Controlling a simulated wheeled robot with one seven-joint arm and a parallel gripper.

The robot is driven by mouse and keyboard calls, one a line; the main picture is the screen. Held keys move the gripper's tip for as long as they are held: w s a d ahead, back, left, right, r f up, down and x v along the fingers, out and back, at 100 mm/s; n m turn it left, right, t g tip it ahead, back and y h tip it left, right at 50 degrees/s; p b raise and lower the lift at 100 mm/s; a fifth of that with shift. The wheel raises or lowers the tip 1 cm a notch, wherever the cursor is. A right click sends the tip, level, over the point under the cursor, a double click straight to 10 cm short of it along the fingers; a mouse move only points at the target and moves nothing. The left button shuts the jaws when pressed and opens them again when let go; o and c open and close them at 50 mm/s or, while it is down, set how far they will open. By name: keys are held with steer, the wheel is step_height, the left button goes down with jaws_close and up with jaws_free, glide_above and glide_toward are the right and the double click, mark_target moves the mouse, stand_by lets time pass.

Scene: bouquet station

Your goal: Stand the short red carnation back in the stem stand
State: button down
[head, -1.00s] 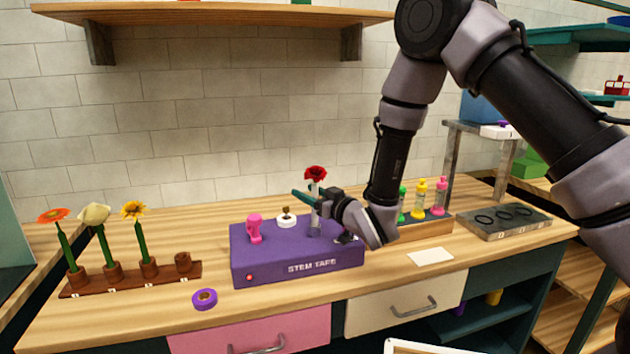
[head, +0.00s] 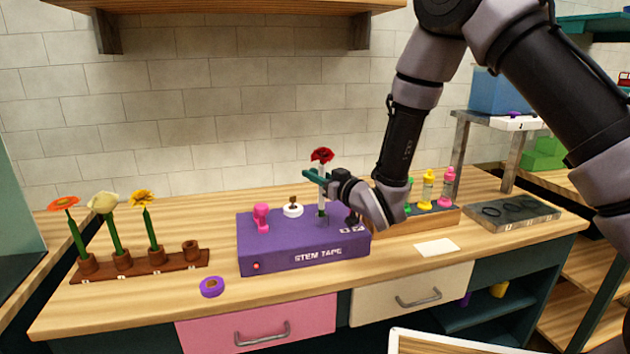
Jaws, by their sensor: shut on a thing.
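The short red carnation (head: 322,155) stands upright at the purple stem tape machine (head: 305,257), with its lower end at a grey holder (head: 322,217) on the machine's top. My gripper (head: 318,176) is shut on its stem just below the bloom, reaching in from the right. The fingers hide part of the stem. The brown stem stand (head: 165,265) is at the left of the counter. It holds an orange flower (head: 63,204), a cream flower (head: 103,203) and a yellow flower (head: 142,197). Its rightmost cup (head: 190,249) is empty.
A purple tape roll (head: 212,287) lies in front of the stand. A pink knob (head: 261,215) and a white spool (head: 293,209) rise from the machine. A wooden rack (head: 425,225) with coloured bottles is right of it. A shelf (head: 230,6) hangs above.

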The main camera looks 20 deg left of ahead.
step_height(320, 180, up, 15)
steer(key=shift+f, duration=0.1)
stand_by(0.8)
